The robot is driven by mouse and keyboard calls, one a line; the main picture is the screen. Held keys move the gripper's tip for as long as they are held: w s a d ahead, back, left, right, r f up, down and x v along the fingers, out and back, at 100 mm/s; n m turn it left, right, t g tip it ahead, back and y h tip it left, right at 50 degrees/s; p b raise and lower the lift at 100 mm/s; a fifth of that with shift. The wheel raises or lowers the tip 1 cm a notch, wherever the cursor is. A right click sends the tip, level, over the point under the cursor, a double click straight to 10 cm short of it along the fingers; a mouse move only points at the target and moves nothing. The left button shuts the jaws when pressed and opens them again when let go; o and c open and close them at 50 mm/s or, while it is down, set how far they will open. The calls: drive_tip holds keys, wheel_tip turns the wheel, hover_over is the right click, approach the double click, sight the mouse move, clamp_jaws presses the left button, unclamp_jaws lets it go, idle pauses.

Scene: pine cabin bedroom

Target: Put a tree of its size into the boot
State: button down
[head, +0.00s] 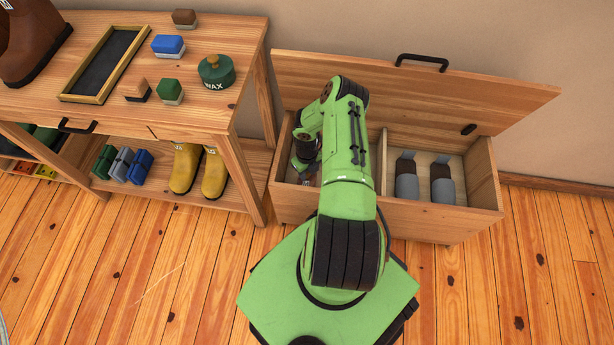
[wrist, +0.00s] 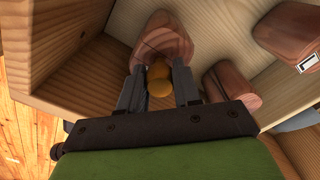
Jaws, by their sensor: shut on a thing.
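My gripper (wrist: 160,74) is in the left compartment of the open wooden chest (head: 455,228), its fingers shut around the yellow-brown knob end of a reddish-brown wooden tree (wrist: 168,38). The held tree is close to the compartment's walls; I cannot tell whether it touches the floor. Another wooden tree (wrist: 288,32), with a small white label, lies to its right, with a separate-looking wooden piece (wrist: 232,82) nearer. In the head view my arm mostly hides this compartment. A large brown boot (head: 32,42) stands on the bench at the upper left, cut off by the frame.
The bench (head: 215,115) holds a black tray (head: 105,62), several brushes and a green wax tin (head: 216,72). Yellow boots (head: 200,170) stand on its lower shelf. The chest's lid (head: 400,85) is raised against the wall. Two grey-and-brown items (head: 442,185) lie in its right compartment. Floor in front is clear.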

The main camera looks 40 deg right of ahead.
wheel_tip(320, 180, up, 9)
drive_tip(key=p, duration=0.3)
